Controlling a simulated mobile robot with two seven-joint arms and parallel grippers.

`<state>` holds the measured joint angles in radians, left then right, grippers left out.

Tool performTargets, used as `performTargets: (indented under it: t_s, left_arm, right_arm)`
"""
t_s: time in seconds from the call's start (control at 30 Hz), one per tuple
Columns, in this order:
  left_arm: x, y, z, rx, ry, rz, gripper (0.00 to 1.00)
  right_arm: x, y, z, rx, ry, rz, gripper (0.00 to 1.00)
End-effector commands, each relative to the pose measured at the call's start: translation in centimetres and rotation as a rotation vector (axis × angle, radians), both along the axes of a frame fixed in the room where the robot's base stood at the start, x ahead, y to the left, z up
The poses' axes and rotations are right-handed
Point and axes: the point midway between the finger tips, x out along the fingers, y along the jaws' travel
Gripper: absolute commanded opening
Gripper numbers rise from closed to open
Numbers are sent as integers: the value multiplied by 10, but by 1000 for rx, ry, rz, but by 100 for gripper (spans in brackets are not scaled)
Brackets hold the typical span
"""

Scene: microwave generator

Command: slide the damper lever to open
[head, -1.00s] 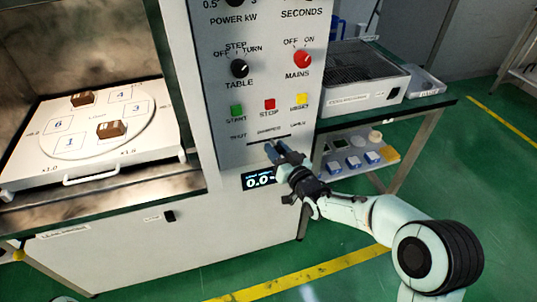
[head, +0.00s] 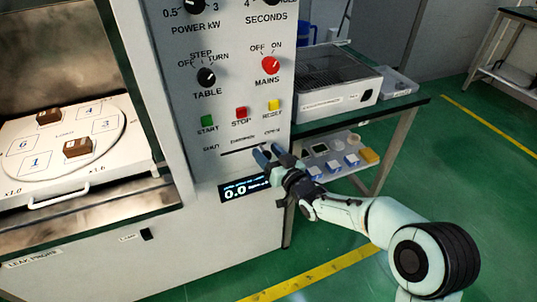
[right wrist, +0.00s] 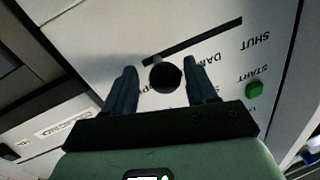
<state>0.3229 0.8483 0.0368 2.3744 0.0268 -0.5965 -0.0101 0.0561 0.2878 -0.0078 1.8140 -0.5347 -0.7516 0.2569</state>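The damper slot (head: 240,151) is a dark line low on the grey control panel, with SHUT at its left and OPEN at its right. My right gripper (head: 271,155) is at the slot's right part, near OPEN. In the right wrist view the panel appears upside down, and the round black lever knob (right wrist: 165,77) sits at the left, OPEN-side end of the slot. The right gripper's fingers (right wrist: 161,72) are apart on either side of the knob, with a small gap at the left one. In the head view the fingers hide the knob. My left gripper is not in view.
Above the slot are the green START (head: 208,120), red STOP (head: 241,113) and yellow RESET (head: 274,105) buttons. A display (head: 244,188) reading 0.0 lies below. An open chamber with a white tray (head: 100,165) is at left; a side bench (head: 410,101) stands at right.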

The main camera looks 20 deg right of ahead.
Motion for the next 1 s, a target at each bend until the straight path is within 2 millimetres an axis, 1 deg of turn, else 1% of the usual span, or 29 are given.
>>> performTargets:
  t_s: [0.13,0.27,0.5,0.6,0.7,0.83,1.0]
  left_arm:
    - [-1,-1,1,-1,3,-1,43]
    - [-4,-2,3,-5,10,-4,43]
    - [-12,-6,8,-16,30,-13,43]
    - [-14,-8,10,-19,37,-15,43]
    - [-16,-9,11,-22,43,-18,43]
    - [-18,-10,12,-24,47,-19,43]
    - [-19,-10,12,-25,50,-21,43]
  right_arm:
    - [-5,-1,0,0,1,1,57]
    - [-23,-5,0,0,2,-1,57]
    - [-76,-18,1,0,1,-3,57]
    - [-96,-23,1,0,2,-3,57]
    - [-112,-27,0,0,2,-4,57]
    - [-125,-30,0,-1,-1,-2,57]
    - [-131,-31,0,0,-1,-1,57]
